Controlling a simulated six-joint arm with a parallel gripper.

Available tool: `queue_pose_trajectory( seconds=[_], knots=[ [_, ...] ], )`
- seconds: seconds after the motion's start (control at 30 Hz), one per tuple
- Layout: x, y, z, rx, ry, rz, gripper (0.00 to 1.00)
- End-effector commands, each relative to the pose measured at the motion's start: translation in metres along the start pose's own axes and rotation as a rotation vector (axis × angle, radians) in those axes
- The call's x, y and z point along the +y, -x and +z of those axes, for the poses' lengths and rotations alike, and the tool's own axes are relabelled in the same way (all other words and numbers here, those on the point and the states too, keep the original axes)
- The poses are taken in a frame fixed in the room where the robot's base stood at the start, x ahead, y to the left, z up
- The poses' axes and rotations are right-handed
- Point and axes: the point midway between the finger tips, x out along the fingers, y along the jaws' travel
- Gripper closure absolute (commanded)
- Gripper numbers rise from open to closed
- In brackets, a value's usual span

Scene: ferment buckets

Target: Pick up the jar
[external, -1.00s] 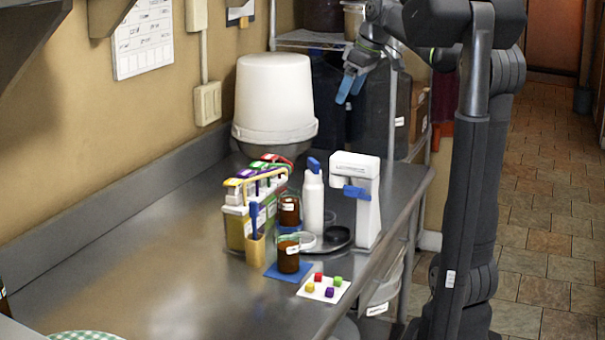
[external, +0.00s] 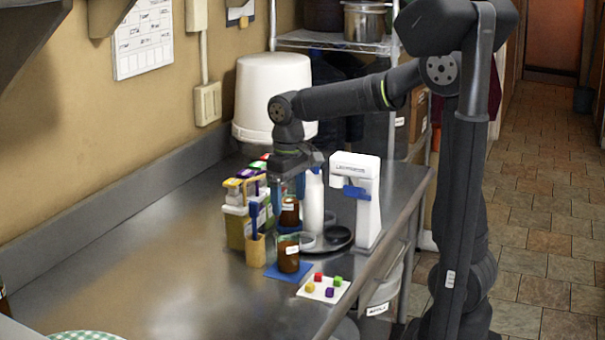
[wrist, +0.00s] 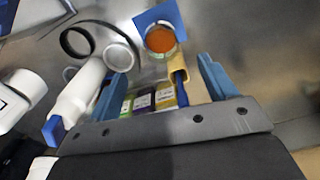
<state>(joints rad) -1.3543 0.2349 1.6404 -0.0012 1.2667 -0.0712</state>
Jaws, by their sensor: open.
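The front jar (external: 289,260) is upright on a blue mat (external: 271,273); in the wrist view this jar (wrist: 160,39) is seen from above, orange-brown inside. I see nothing gripped.
Bottles with coloured caps (external: 236,226) stand left of my gripper. A white squeeze bottle (external: 313,208) and a white dispenser (external: 368,205) stand to the right. A white card with coloured cubes (external: 310,291) lies in front. The counter's left half is mostly clear.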

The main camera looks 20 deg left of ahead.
Motion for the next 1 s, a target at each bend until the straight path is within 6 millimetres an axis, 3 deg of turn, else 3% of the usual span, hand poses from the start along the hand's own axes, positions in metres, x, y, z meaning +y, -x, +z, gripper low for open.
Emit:
queue_pose_trajectory(
  seconds=[0.1, 0.33, 0.63, 0.83, 1.0],
  knots=[
    [0.0, -0.028, 0.001, -0.005, 0.0, -0.001, 0.23],
    [0.0, -0.073, 0.0, -0.003, 0.0, -0.001, 0.23],
    [0.0, -0.097, -0.001, -0.002, 0.0, -0.001, 0.23],
    [-0.001, -0.127, -0.003, -0.004, 0.0, -0.001, 0.23],
    [-0.001, -0.139, -0.003, 0.0, 0.0, -0.001, 0.23]
  ],
)
